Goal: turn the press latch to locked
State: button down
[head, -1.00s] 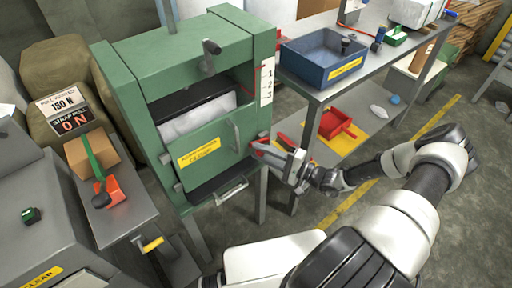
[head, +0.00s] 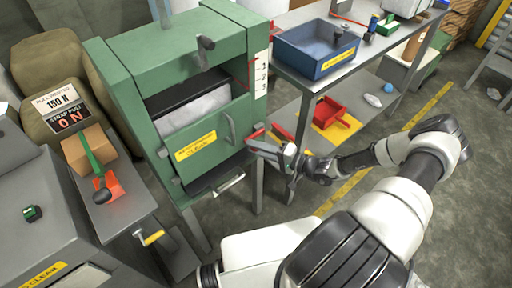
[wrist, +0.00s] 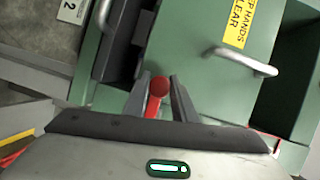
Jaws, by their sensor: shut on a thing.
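The green press (head: 130,95) stands at centre left in the head view. Its front door carries a yellow label (head: 195,147) and a metal handle (head: 230,128); the handle also shows in the wrist view (wrist: 245,62). The red latch lever (head: 256,134) is at the door's right edge. In the wrist view its round red end (wrist: 159,86) stands between my fingers. My gripper (head: 256,145) is shut on the lever, coming from the right; it also shows in the wrist view (wrist: 158,100). The latch's mount is mostly hidden by my gripper.
A metal bench with a blue bin (head: 316,52) stands right of the press, with a red tray (head: 334,113) on its lower shelf. A side table (head: 125,210) with a cardboard box (head: 85,150) is at left. The floor at right is open.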

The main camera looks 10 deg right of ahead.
jog(key=shift+f, duration=0.1)
jog(key=c, duration=1.5)
grip_release()
jog(key=shift+o, duration=0.2)
jog(key=v, duration=1.7)
jog(key=shift+d, duration=0.25)
